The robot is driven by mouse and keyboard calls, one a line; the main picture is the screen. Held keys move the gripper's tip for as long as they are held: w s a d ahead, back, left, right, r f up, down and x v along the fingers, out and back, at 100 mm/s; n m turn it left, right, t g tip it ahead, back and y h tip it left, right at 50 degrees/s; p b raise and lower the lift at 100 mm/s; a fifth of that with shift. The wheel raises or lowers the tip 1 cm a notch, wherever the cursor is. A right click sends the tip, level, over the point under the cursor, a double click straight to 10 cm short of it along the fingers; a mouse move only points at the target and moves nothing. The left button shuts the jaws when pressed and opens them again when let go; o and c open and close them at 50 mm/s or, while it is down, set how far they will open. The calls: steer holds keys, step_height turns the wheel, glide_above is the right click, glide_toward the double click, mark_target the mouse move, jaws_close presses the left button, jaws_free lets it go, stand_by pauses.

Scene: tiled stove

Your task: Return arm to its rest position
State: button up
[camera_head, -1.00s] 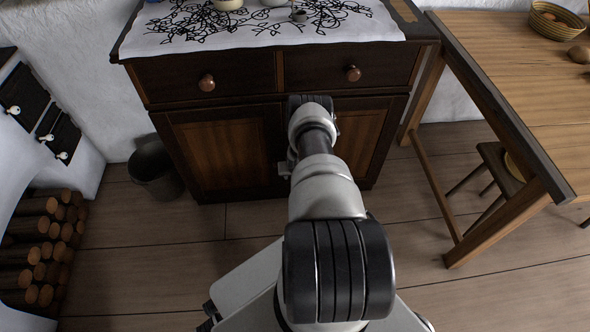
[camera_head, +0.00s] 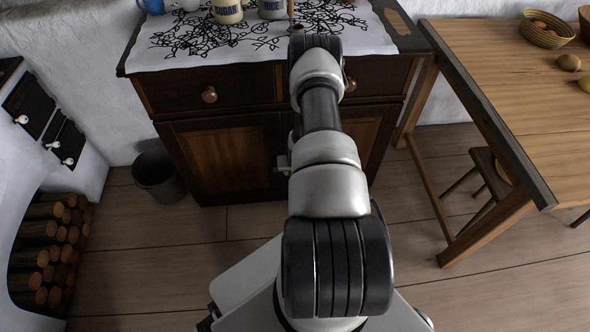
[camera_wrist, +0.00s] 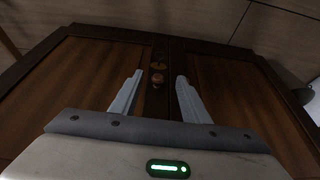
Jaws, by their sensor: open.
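My arm (camera_head: 322,145) reaches forward from my base toward the dark wooden cabinet, with its upper end in front of the right-hand drawer. In the wrist view my gripper (camera_wrist: 155,85) is open, its two pale fingers apart with nothing between them. Beyond the fingers are the cabinet's two lower doors (camera_wrist: 75,75), with a small knob (camera_wrist: 157,78) near the middle seam. In the head view the gripper is mostly hidden behind the arm; only a small grey part shows beside the links.
The cabinet (camera_head: 225,150) has a patterned cloth (camera_head: 200,50) with a sugar jar (camera_head: 227,11) and a rice jar (camera_head: 272,9) on top. A wooden table (camera_head: 500,90) stands at right. A dark bucket (camera_head: 157,175) and stacked logs (camera_head: 45,240) are at left. Floor between is clear.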

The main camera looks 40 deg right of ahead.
stand_by(0.4)
steer(key=w+a+r+n, duration=0.1)
steer(key=w+r, duration=0.3)
steer(key=r, duration=0.5)
steer(key=w+a+r+n, duration=0.15)
steer(key=w+r, duration=0.25)
steer(key=r, duration=0.6)
steer(key=a+r+t, duration=0.1)
steer(key=a+r, duration=0.4)
steer(key=r, duration=0.5)
steer(key=a+r, duration=0.4)
steer(key=r, duration=0.7)
steer(key=s+a+r+n+y, duration=0.1)
steer(key=s+a+r, duration=0.4)
steer(key=r, duration=0.2)
steer(key=s+a+r+n, duration=0.1)
steer(key=s+a+r, duration=0.45)
steer(key=r, duration=0.25)
steer(key=s+a+r+n+y, duration=0.1)
steer(key=s+a+r, duration=0.15)
steer(key=s, duration=0.55)
steer(key=s+a+r+n, duration=0.15)
steer(key=s+a, duration=0.25)
steer(key=s, duration=0.4)
step_height(320, 180, up, 20)
steer(key=p, duration=1.9)
steer(key=shift+s+m+t, duration=0.2)
steer(key=shift+m+t, duration=0.1)
steer(key=shift+t, duration=0.1)
